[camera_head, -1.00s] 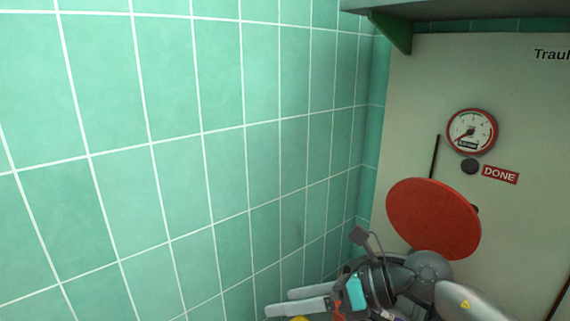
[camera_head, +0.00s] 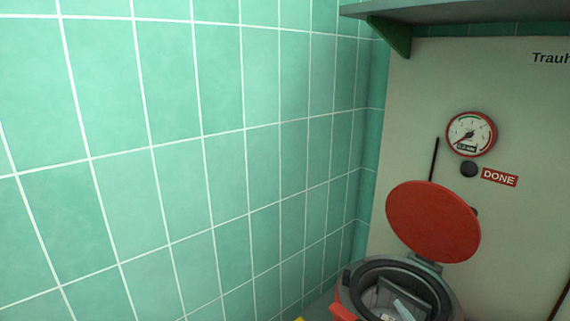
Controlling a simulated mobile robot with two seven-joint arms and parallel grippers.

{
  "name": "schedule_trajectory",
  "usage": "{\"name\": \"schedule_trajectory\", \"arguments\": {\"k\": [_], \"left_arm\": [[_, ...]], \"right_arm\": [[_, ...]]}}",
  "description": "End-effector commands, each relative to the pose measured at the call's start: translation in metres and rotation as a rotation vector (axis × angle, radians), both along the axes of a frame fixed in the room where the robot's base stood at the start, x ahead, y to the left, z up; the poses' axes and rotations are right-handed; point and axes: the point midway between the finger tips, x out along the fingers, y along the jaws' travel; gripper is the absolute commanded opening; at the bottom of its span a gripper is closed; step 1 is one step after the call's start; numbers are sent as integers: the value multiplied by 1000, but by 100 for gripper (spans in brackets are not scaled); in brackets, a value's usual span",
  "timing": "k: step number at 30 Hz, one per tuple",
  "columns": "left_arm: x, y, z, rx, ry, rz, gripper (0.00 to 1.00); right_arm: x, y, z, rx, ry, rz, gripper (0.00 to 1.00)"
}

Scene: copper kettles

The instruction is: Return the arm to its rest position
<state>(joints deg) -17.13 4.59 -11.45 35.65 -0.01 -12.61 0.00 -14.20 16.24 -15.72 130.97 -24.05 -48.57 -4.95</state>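Neither of my grippers nor any part of my arms shows in the head view. A round pressure vessel (camera_head: 354,296) with a dark rim ring stands at the bottom right, cut off by the lower edge. Its red round lid (camera_head: 432,222) is raised and tilted back on a hinge behind the opening. Grey shapes and a pale blue strip show inside the opening, but I cannot tell what they are.
A green tiled wall (camera_head: 170,160) fills the left. A pale panel (camera_head: 420,100) behind the vessel carries a red-rimmed gauge (camera_head: 471,134), a dark knob (camera_head: 469,169) and a red DONE label (camera_head: 500,177). A shelf (camera_head: 470,20) hangs above.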

Motion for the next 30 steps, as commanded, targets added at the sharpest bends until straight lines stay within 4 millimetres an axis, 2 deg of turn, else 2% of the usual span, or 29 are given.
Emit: {"name": "schedule_trajectory", "arguments": {"k": [1,3,6,10,16,26,30], "left_arm": [[0,0,0,0,-1,0,50],[0,0,0,0,-1,0,50],[0,0,0,0,-1,0,50],[0,0,0,0,0,0,50],[0,0,0,0,0,0,50],[-1,0,0,0,3,0,50],[-2,0,0,0,3,0,50]], "right_arm": [[-20,-5,-24,67,110,-51,100],[-48,-10,-52,149,258,-113,100],[-88,-11,-83,242,444,-184,100],[-138,-7,-110,334,649,-252,100],[-211,4,-131,438,921,-325,100],[-197,6,-211,422,954,-329,100],[-200,7,-257,415,976,-330,100]]}}
